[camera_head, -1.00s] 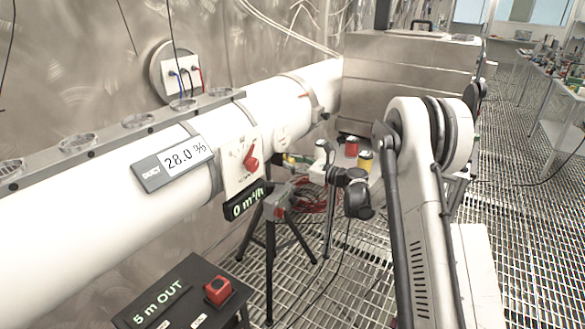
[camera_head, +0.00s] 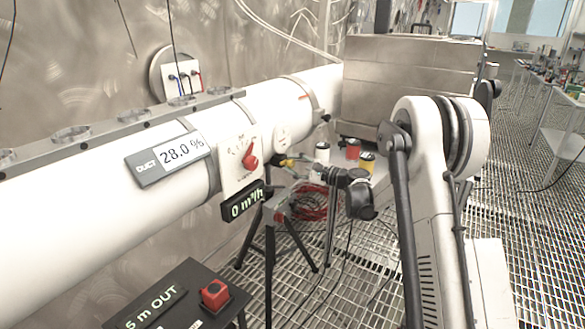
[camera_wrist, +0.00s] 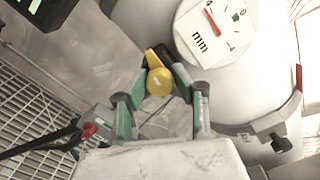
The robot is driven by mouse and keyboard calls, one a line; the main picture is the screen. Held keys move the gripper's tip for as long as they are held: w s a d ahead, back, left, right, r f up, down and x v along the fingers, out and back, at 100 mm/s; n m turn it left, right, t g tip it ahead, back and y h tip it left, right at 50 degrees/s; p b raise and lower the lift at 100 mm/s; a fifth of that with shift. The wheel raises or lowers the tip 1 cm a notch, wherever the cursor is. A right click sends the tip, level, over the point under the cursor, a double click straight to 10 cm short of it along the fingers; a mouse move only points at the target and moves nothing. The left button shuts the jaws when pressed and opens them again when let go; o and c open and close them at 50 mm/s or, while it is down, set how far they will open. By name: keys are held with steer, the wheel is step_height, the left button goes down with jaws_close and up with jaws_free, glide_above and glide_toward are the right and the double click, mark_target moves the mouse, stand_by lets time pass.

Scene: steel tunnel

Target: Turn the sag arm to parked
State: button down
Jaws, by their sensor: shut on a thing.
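The sag arm shows in the wrist view as a small lever with a round yellow knob (camera_wrist: 160,82) and a dark end beyond it, low beside the white duct. My gripper (camera_wrist: 160,90) has its green fingers closed around the yellow knob. In the head view the yellow part (camera_head: 286,162) is small and partly hidden by my gripper (camera_head: 293,165), under the duct. A round white dial marked mm (camera_wrist: 213,30) with a red needle is on the duct above right. I cannot read a parked mark.
The white duct (camera_head: 85,215) runs along the wall, carrying a panel with a red knob (camera_head: 250,160) and a 0 m³/h display (camera_head: 245,203). A tripod (camera_head: 271,240) stands below. Red and yellow cans (camera_head: 367,162) stand behind my wrist. A red button box (camera_head: 214,293) is in front.

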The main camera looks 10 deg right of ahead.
steer(key=shift+n+b, duration=0.3)
steer(key=shift+n, duration=1)
steer(key=c, duration=1.4)
jaws_free()
steer(key=v, duration=1.2)
